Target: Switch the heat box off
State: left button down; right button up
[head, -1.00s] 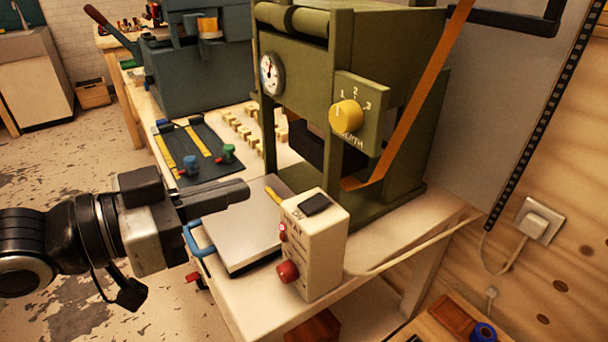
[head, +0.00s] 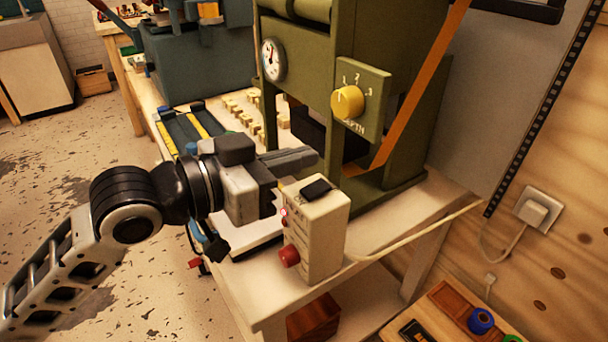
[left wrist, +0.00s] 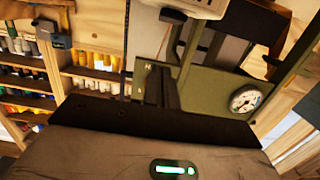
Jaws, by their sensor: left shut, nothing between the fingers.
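The heat box (head: 318,234) is a cream upright box at the table's front corner. A black rocker switch (head: 316,190) sits on its top. A small lit red lamp (head: 284,213) and a red knob (head: 289,256) are on its front side. My left gripper (head: 312,158) is shut and empty. In the head view it appears just behind and above the box's top, close to the switch; I cannot tell whether they touch. In the left wrist view the shut fingers (left wrist: 165,88) show dark against the green machine. My right gripper is not in view.
A green press (head: 400,100) with a yellow knob (head: 347,102) and a dial (head: 272,60) stands behind the box. A pale cable (head: 420,234) runs from the box to a wall socket (head: 536,210). A lower bench (head: 440,325) is at bottom right.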

aim_at(304, 193)
pick_arm(q)
jog(key=f, duration=0.2)
jog(key=d+f, duration=0.1)
jog(key=f, duration=0.1)
jog(key=shift+w+d+b, duration=0.1)
jog(key=shift+w+b, duration=0.25)
jog(key=shift+w, duration=0.05)
jog(key=shift+f, duration=0.1)
